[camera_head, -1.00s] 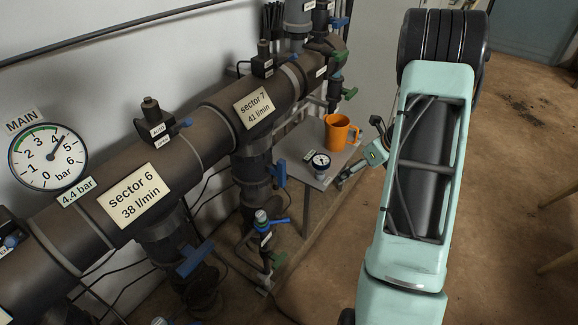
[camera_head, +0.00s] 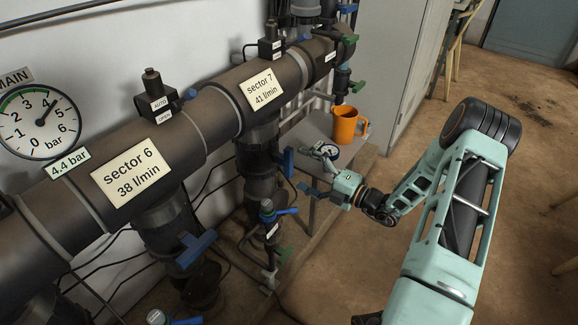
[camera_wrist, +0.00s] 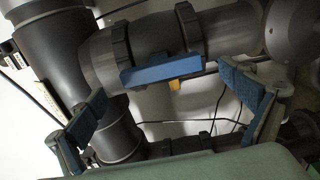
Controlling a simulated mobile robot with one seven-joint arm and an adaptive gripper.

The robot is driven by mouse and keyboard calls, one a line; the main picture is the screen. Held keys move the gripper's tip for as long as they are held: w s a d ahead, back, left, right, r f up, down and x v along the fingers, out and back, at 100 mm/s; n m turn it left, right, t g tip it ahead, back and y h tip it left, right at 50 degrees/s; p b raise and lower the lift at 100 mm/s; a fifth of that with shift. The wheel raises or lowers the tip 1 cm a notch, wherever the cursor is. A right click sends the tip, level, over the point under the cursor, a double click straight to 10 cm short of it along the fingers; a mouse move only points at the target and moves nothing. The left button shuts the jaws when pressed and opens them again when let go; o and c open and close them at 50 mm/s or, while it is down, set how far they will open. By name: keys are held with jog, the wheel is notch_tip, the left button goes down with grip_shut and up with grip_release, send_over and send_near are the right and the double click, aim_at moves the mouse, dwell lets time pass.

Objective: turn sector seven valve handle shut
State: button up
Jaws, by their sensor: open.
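The sector 7 valve handle (camera_head: 288,162) is a blue lever on the dark pipe under the "sector 7" label (camera_head: 263,90). In the wrist view a blue handle (camera_wrist: 160,71) lies crosswise on a dark valve body, with a small yellow piece below it. My gripper (camera_head: 310,172) is just right of the sector 7 handle in the head view. It is open and empty, its two fingers (camera_wrist: 163,88) spread to either side of the handle in the wrist view, with gaps and no visible contact.
A lower small blue valve (camera_head: 268,207) is below. Sector 6's blue handle (camera_head: 195,248) is to the left.

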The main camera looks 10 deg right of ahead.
aim_at(292, 164)
jog(key=shift+b+x, duration=0.45)
jog(key=shift+x, duration=1.9)
jog(key=c, duration=1.2)
jog(key=shift+o, duration=0.2)
